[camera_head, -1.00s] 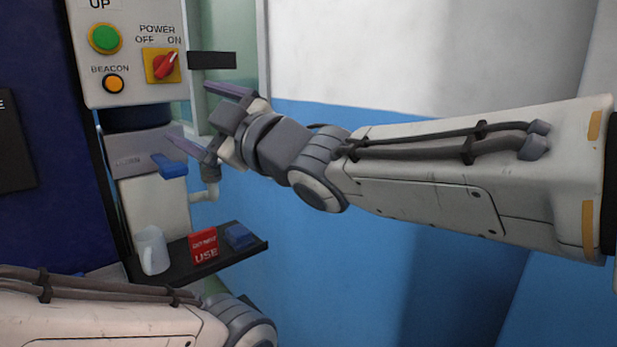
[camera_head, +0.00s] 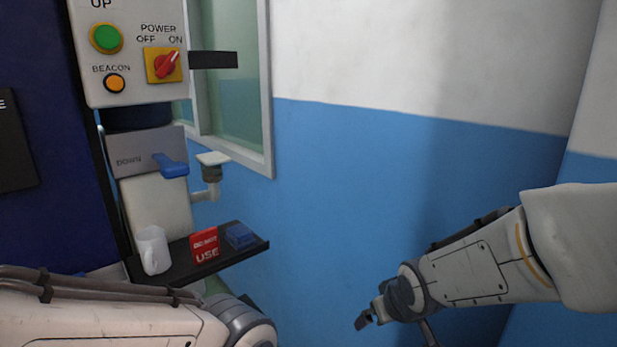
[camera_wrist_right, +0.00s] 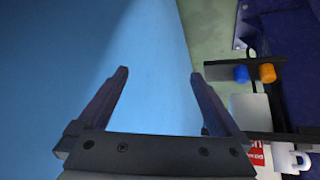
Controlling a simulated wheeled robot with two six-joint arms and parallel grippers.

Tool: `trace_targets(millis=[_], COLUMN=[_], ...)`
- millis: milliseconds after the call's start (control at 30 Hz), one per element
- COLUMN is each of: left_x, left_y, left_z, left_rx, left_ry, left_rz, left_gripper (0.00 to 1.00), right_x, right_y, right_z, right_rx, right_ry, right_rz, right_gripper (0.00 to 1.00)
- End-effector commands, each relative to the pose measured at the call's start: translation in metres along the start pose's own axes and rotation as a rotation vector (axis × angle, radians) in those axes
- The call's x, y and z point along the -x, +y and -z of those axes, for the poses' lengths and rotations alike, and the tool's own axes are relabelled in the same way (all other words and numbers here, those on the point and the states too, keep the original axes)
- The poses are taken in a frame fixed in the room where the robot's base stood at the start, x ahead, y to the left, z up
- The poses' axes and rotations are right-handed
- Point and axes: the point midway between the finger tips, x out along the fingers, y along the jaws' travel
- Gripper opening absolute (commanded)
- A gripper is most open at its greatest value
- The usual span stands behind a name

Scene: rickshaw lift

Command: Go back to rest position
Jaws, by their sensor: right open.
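My right gripper (camera_head: 395,325) is low at the right in the head view, in front of the blue lower wall and well apart from the control panel. In the right wrist view its two fingers (camera_wrist_right: 158,95) are spread wide with nothing between them. My left forearm lies across the bottom left of the head view. Its gripper is outside the picture. The control panel (camera_head: 125,25) carries a green UP button (camera_head: 106,38), an orange beacon button (camera_head: 114,83) and a red power switch (camera_head: 165,64) with its handle slanting toward ON.
Below the panel is a blue lever (camera_head: 171,166) by the DOWN label. A small dark shelf (camera_head: 190,272) holds a white mug (camera_head: 153,250), a red "do not use" sign (camera_head: 205,246) and a blue block (camera_head: 239,236). A window (camera_head: 230,80) is behind. Open room lies before the blue wall (camera_head: 350,190).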

Motion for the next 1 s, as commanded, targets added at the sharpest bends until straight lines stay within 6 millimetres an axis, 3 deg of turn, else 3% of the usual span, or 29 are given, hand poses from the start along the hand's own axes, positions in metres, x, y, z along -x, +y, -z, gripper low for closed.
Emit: trace_targets(millis=[100,433,633,1000], left_x=[0.0,0.0,0.0,0.0], left_y=[0.0,0.0,0.0,0.0], left_z=[0.0,0.0,0.0,0.0], left_rx=[0.0,0.0,0.0,0.0], left_ry=[0.0,0.0,0.0,0.0], left_rz=[0.0,0.0,0.0,0.0], left_gripper=[0.81,0.81,0.81,0.81], right_x=[-0.005,-0.002,0.013,0.054], right_y=[0.008,0.011,-0.025,-0.093], right_z=[-0.039,-0.124,-0.116,-0.124], right_rx=[-0.093,-0.305,-0.193,0.027], right_ry=[-0.112,-0.358,-0.369,-0.422], right_rz=[-0.004,0.0,0.058,0.17], right_gripper=[1.0,1.0,1.0,1.0])
